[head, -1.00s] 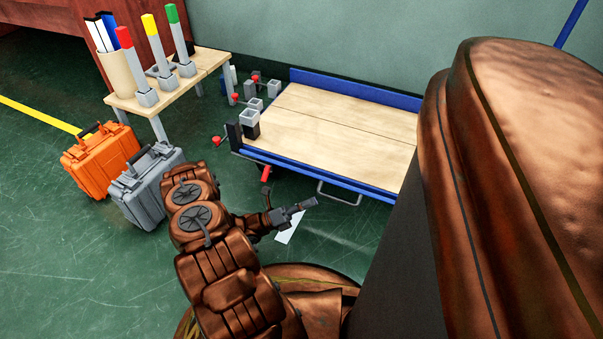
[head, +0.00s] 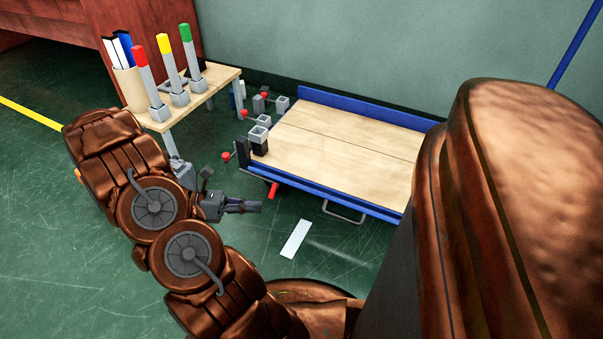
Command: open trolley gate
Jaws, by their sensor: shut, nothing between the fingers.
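The trolley (head: 345,150) is a low platform with a wooden deck and blue rails, standing against the wall in the head view. Its near blue side (head: 330,193) faces me and has a grey loop handle (head: 343,212) below it. A red handle (head: 273,189) sits near its left front corner. A red knob (head: 226,156) sticks out at the left end by a dark upright. My gripper (head: 257,206) is shut and empty. In the picture it is just below and left of the red handle; I cannot tell how far apart they are.
A small wooden table (head: 222,77) left of the trolley bears a cup of markers (head: 130,88) and red, yellow and green posts. A grey case (head: 180,170) is mostly hidden behind my arm. A white strip (head: 296,239) lies on the clear floor in front.

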